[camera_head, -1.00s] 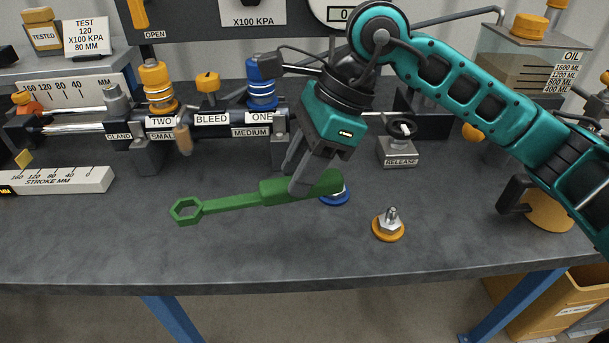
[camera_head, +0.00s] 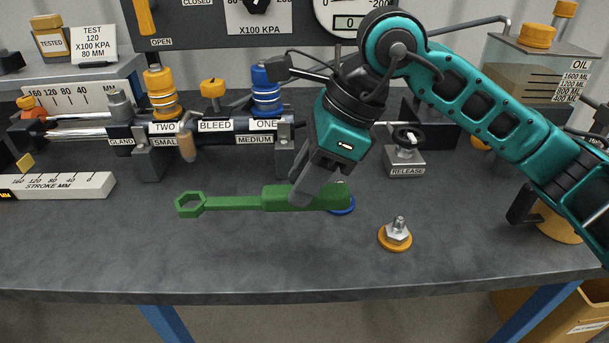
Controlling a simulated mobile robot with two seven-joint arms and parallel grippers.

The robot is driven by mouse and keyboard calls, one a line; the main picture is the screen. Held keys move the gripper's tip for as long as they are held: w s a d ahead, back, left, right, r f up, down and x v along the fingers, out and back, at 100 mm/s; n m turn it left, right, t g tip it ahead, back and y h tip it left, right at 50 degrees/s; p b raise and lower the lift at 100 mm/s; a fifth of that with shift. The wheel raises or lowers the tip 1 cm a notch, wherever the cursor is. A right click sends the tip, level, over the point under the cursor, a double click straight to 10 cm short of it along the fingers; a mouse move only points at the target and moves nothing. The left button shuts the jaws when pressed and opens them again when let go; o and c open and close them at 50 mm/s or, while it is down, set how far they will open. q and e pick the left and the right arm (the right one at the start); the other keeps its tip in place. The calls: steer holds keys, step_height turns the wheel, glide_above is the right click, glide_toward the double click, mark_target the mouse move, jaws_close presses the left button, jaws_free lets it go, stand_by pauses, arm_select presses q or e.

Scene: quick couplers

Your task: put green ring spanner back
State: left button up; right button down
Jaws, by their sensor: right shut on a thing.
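The green ring spanner (camera_head: 233,203) shows in the head view with its ring end to the left and its thick handle to the right. My right gripper (camera_head: 303,198) is shut on the handle, pointing down and to the left. The spanner lies level over the dark bench; I cannot tell whether it touches the top. The handle's right end covers part of a blue round fitting (camera_head: 343,207). My left gripper is not in view.
An orange-based fitting with a metal nut (camera_head: 397,235) stands on the bench (camera_head: 240,262) to the right. Behind are a labelled cylinder (camera_head: 217,137), a RELEASE valve block (camera_head: 405,163) and a stroke ruler (camera_head: 58,186) at left. The front of the bench is clear.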

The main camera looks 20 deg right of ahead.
step_height(320, 180, down, 6)
steer(key=b, duration=0.5)
steer(key=shift+f, duration=0.25)
steer(key=shift+f+b, duration=0.5)
steer(key=shift+b, duration=0.15)
steer(key=shift+f+b, duration=0.3)
steer(key=c, duration=0.7)
jaws_free()
steer(key=p+v, duration=0.2)
steer(key=v, duration=1.1)
steer(key=shift+p, duration=0.4)
